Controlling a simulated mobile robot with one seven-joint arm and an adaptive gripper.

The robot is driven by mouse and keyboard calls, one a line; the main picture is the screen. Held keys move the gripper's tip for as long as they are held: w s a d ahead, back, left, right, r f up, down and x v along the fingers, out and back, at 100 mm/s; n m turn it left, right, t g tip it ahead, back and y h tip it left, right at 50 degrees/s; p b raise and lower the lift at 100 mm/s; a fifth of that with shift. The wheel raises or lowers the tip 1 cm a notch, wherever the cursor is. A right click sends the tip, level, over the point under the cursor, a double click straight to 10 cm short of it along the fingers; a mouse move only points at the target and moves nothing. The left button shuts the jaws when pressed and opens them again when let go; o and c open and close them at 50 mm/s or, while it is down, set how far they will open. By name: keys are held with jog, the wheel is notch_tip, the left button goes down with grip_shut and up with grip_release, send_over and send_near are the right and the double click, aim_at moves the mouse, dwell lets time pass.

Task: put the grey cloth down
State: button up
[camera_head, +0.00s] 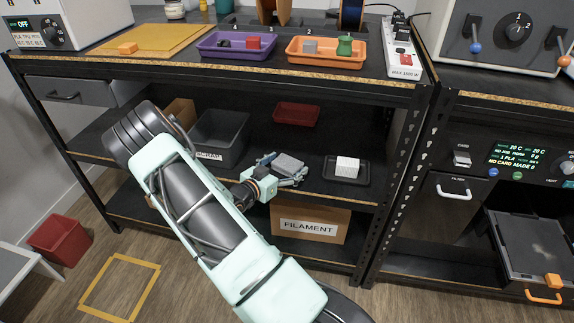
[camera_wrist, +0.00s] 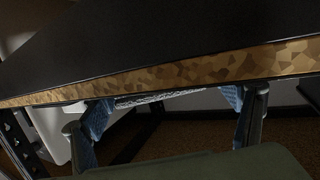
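The grey cloth (camera_head: 288,165) is a small flat grey bundle between the fingers of my gripper (camera_head: 282,171), at the front part of the middle shelf (camera_head: 235,178). In the wrist view, a pale textured strip of the cloth (camera_wrist: 150,98) spans between the blue finger pads of my gripper (camera_wrist: 168,110). The fingers are wide apart, with the cloth filling the space between them. The shelf's chipboard edge (camera_wrist: 180,68) runs just past the cloth. I cannot tell whether the cloth touches the shelf.
On the middle shelf, a grey bin (camera_head: 221,138) stands left of the cloth and a dark red tray (camera_head: 297,114) lies behind. A black tray (camera_head: 359,180) with a white block (camera_head: 347,166) is to the right. A filament box (camera_head: 310,222) sits below. The worktop overhangs the shelf.

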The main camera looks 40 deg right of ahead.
jog(key=shift+r, duration=0.1)
jog(key=shift+a+r, duration=0.1)
jog(key=shift+r, duration=0.05)
jog(key=p+v, duration=0.3)
jog(key=v, duration=0.8)
jog(key=shift+s+a, duration=0.2)
jog(key=shift+a, duration=0.2)
